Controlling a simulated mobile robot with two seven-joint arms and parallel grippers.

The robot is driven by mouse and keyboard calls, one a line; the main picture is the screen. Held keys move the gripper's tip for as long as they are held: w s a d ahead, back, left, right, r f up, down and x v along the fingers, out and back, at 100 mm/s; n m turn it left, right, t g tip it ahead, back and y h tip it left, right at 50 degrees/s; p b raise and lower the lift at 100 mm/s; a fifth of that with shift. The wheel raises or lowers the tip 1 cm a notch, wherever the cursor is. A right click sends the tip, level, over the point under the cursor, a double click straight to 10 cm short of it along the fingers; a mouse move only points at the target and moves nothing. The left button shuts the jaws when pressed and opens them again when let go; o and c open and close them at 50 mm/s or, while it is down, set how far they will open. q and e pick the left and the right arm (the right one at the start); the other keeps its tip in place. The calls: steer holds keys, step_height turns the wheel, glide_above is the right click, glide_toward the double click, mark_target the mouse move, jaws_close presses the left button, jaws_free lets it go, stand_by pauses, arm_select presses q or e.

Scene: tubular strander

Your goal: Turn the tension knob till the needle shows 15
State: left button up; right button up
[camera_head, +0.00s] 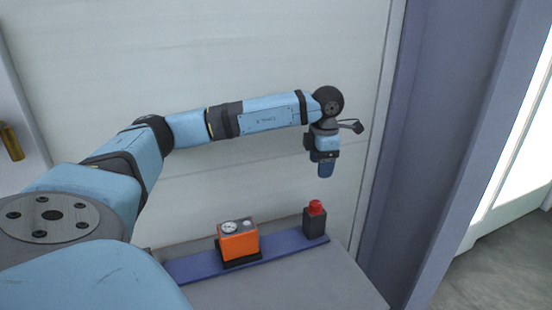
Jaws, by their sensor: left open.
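A small orange box (239,243) on a black foot sits on a blue strip. Its top carries a round white dial (230,227) and a small light round part beside it. The needle is too small to read. To the right, on the same strip, stands a black block with a red knob-like cap (315,207) on top. Which part is the tension knob I cannot tell for sure. My left gripper (325,170) hangs pointing down above the black block, apart from it. It is open and empty; its fingers look small here. My right gripper is not in view.
The blue strip (190,268) lies along a grey table top (300,285), which is otherwise bare. A pale wall panel (220,60) stands close behind. A grey-purple post (430,130) rises at the right, with a bright opening and floor beyond it.

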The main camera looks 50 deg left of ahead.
mark_target(316, 204)
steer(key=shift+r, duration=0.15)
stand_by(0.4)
arm_select(q)
steer(key=f+n+b, duration=0.1)
steer(key=f+n, duration=0.2)
steer(key=f, duration=0.1)
steer(key=f+n+b, duration=0.1)
steer(key=f+n, duration=0.2)
steer(key=f, duration=0.2)
steer(key=f+n+b, duration=0.2)
steer(key=f+n, duration=0.1)
steer(key=f, duration=0.2)
steer(key=shift+a, duration=0.3)
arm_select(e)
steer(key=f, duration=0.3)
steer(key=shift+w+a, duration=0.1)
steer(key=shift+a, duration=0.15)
